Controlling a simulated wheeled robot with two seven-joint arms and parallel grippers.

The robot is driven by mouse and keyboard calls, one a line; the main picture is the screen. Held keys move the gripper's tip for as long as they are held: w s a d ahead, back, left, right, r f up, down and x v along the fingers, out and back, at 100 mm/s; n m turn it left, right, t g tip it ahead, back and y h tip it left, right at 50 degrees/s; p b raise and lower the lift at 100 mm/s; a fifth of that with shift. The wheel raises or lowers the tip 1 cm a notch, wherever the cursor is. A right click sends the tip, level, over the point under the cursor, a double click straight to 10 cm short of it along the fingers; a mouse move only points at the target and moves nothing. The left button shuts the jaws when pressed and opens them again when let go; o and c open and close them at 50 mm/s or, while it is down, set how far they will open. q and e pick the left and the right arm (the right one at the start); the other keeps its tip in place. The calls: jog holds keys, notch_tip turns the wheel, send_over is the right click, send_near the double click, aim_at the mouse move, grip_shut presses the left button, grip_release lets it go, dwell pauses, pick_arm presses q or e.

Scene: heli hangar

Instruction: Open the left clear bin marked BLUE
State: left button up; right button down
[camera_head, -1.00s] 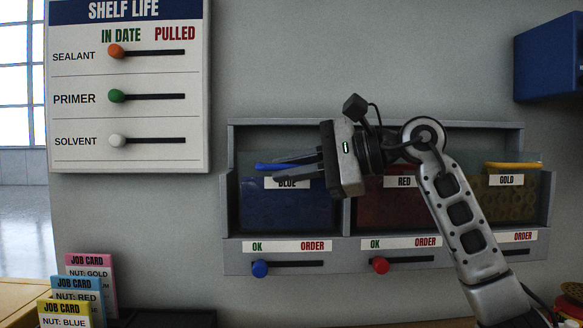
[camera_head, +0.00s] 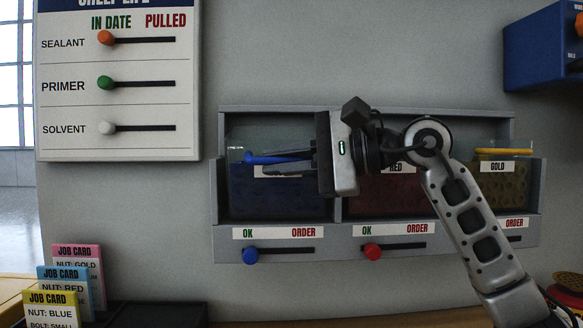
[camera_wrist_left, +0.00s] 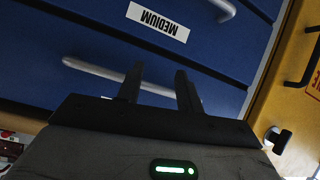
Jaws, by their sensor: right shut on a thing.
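The left clear bin (camera_head: 275,195), marked BLUE, sits in the left bay of the grey wall rack, with blue contents behind its clear front. Its blue handle bar (camera_head: 257,160) runs along the upper front. My right gripper (camera_head: 278,165) reaches in from the right and is shut on this handle. Its fingers cover most of the bin's label (camera_head: 262,171). The bin appears seated in its bay; I cannot tell any small tilt.
The red bin (camera_head: 385,195) is partly behind my right arm; the gold bin (camera_head: 503,185) is at the right. Sliders run along the rack's lower edge (camera_head: 280,247). A shelf-life board (camera_head: 120,80) hangs left, above job cards (camera_head: 65,285). A blue drawer (camera_wrist_left: 110,40) has a pale handle (camera_wrist_left: 120,78).

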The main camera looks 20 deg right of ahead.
aim_at(285, 180)
jog(key=s+f+n+b, duration=0.1)
jog(key=b, duration=0.1)
jog(key=s+a+f+n+b, duration=0.1)
jog(key=b, duration=0.1)
jog(key=shift+s+f+t, duration=0.25)
jog(key=shift+s+t, duration=0.05)
jog(key=shift+t, duration=0.1)
dwell(0.4)
jog(key=c, duration=1.8)
grip_release()
jog(key=shift+o, duration=0.2)
jog(key=shift+d, duration=0.1)
